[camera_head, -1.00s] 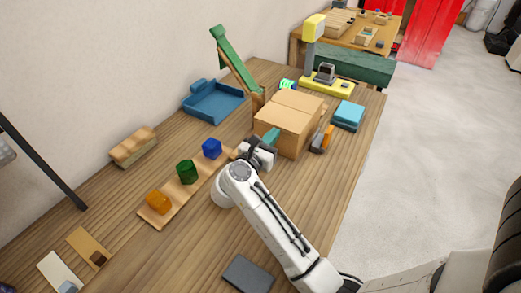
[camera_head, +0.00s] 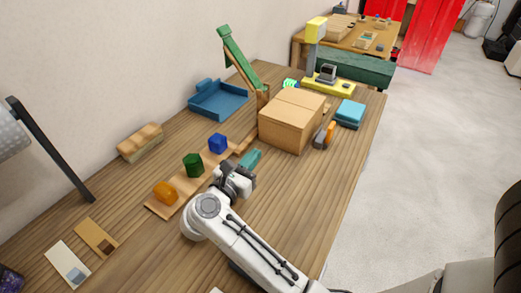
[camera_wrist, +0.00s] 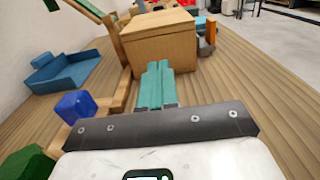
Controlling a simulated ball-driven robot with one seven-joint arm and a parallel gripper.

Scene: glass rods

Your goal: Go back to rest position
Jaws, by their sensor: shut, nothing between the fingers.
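My gripper (camera_head: 252,159) is above the wooden table, just in front of the cardboard box (camera_head: 291,121). Its teal fingers are together with nothing between them. In the wrist view the closed fingers (camera_wrist: 155,85) point at the front of the box (camera_wrist: 160,42), apart from it as far as I can tell. My white arm reaches in from the bottom of the head view.
A wooden board with orange (camera_head: 166,192), green (camera_head: 193,165) and blue (camera_head: 218,143) blocks lies left of my gripper. Behind are a blue tray (camera_head: 219,102) and a green ramp (camera_head: 238,55). The table right of my arm is clear.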

